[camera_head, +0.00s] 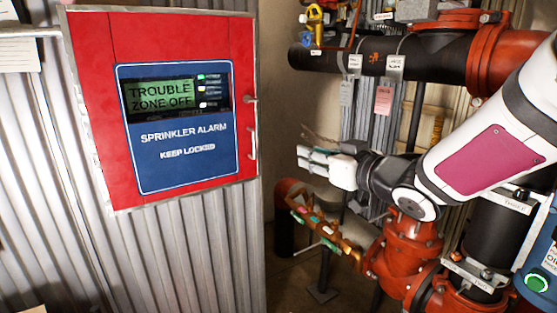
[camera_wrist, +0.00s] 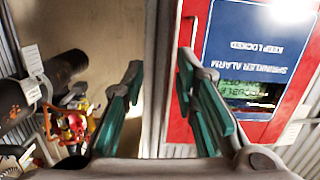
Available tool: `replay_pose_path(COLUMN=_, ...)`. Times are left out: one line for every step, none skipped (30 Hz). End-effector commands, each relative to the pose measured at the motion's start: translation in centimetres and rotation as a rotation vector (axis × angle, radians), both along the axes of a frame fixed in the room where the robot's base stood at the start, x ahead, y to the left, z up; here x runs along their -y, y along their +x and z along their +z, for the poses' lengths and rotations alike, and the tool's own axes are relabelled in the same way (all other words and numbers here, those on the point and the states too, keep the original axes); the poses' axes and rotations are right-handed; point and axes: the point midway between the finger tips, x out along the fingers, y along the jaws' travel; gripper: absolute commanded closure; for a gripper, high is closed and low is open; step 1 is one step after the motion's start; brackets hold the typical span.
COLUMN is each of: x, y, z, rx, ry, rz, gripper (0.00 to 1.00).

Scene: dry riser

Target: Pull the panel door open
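The red panel door (camera_head: 97,100) is on the left in the head view and looks shut. It has a blue face (camera_head: 185,165) reading "SPRINKLER ALARM KEEP LOCKED" and a display reading "TROUBLE ZONE OFF". A thin metal handle (camera_head: 253,143) sits on its right edge, below a small key-like knob (camera_head: 250,99). My gripper (camera_head: 302,158) is to the right of the handle, apart from it. In the wrist view my gripper (camera_wrist: 160,65) is open, its teal-padded fingers spread and empty. The red door (camera_wrist: 198,75) shows upside down there, behind and beside the right finger.
Large black and red pipes (camera_head: 345,62) with hanging tags fill the right side. A red valve assembly (camera_head: 408,245) stands below my arm. Corrugated metal wall (camera_head: 190,255) surrounds the panel. A gap of open space lies between the panel and the pipes.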

Motion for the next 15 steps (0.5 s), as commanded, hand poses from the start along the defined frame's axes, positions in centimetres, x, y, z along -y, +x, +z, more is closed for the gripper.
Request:
replay_pose_path(x=-1.0, y=0.3, z=-1.1, rx=0.011, ry=0.033, rz=0.052, gripper=0.73)
replay_pose_path(x=-1.6, y=0.3, z=-1.3, rx=0.017, ry=0.052, rz=0.081, gripper=0.73)
replay_pose_path(x=-2.2, y=0.3, z=-1.5, rx=0.028, ry=0.074, rz=0.114, gripper=0.73)
replay_pose_path(x=-2.6, y=0.2, z=-1.6, rx=0.032, ry=0.088, rz=0.135, gripper=0.73)
replay_pose_path(x=-2.9, y=0.1, z=-1.6, rx=0.037, ry=0.101, rz=0.153, gripper=0.73)
replay_pose_path(x=-3.2, y=0.1, z=-1.6, rx=0.041, ry=0.113, rz=0.17, gripper=0.73)
replay_pose_path(x=-3.4, y=0.0, z=-1.7, rx=0.044, ry=0.12, rz=0.179, gripper=0.73)
replay_pose_path(x=-3.5, y=0.0, z=-1.7, rx=0.045, ry=0.124, rz=0.187, gripper=0.73)
replay_pose_path(x=-3.8, y=0.1, z=-1.7, rx=0.046, ry=0.128, rz=0.193, gripper=0.73)
replay_pose_path(x=-3.9, y=0.2, z=-1.6, rx=0.048, ry=0.13, rz=0.195, gripper=0.73)
replay_pose_path(x=-4.1, y=0.3, z=-1.6, rx=0.048, ry=0.13, rz=0.197, gripper=0.73)
replay_pose_path(x=-4.4, y=0.6, z=-1.6, rx=0.048, ry=0.13, rz=0.196, gripper=0.73)
replay_pose_path(x=-4.7, y=0.9, z=-1.5, rx=0.049, ry=0.129, rz=0.196, gripper=0.73)
replay_pose_path(x=-5.0, y=1.2, z=-1.6, rx=0.048, ry=0.129, rz=0.196, gripper=0.73)
replay_pose_path(x=-5.5, y=1.6, z=-1.6, rx=0.047, ry=0.13, rz=0.197, gripper=0.73)
